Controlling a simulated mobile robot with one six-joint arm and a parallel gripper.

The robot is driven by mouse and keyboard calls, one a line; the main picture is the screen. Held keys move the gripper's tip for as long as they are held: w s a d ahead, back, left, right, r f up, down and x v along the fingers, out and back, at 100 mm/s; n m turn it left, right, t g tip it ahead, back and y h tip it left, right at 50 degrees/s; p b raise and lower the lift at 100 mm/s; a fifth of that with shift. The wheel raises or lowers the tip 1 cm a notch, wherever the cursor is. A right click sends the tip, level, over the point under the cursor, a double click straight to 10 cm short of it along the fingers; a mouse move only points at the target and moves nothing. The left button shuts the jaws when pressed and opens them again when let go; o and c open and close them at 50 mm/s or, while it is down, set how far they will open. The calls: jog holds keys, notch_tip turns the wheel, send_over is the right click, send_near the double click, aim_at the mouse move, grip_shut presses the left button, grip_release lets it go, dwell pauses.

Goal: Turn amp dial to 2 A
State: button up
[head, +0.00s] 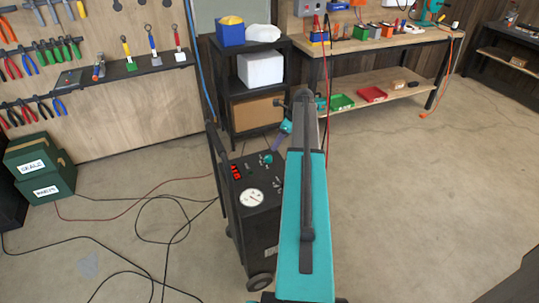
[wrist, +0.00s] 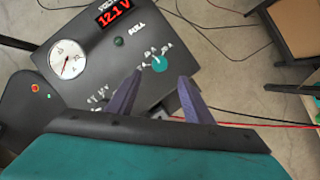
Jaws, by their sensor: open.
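The amp dial is a small teal knob with a pale pointer on the black charger cart's sloped top panel. It shows in the wrist view (wrist: 159,63) and in the head view (head: 267,159). Small white marks surround it, too small to read surely. My gripper (wrist: 165,80) has two purple fingers spread apart, with nothing between them. The fingertips point toward the dial and stand just short of it in the picture; no contact is visible. In the head view my gripper (head: 279,140) is partly hidden behind my arm. The charger cart (head: 240,212) stands upright on the floor.
The panel carries a red voltage display (wrist: 113,12) reading 12.1 V, a round white gauge (wrist: 68,59) and a small dark green button (wrist: 119,41). Cables (head: 150,215) lie on the floor at left. A black shelf (head: 260,110) stands behind the cart.

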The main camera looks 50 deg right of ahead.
aim_at(269, 157)
jog(key=shift+p+x, duration=1.1)
jog(key=shift+x, duration=4.1)
jog(key=c, duration=1)
jog(key=shift+c, duration=0.2)
